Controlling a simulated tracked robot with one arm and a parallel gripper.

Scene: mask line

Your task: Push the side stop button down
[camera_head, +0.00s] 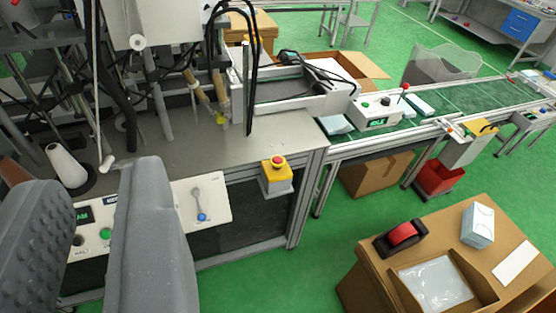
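The side stop button (278,161) is a red mushroom button on a yellow and white box (277,180). The box is on the front side of the machine bench, right of the picture's middle line of the control panel. My gripper (92,180) shows at the lower left, with two grey fingers spread apart and nothing visible between them. It is left of the button and well apart from it. The fingers cover part of the white control panel (212,190). From this view I cannot tell whether the button is pressed.
The panel has a lever with a blue knob (202,217) and a green button (106,234). A cardboard box with a tape dispenser (402,237) stands at lower right. Green floor (290,275) lies open between.

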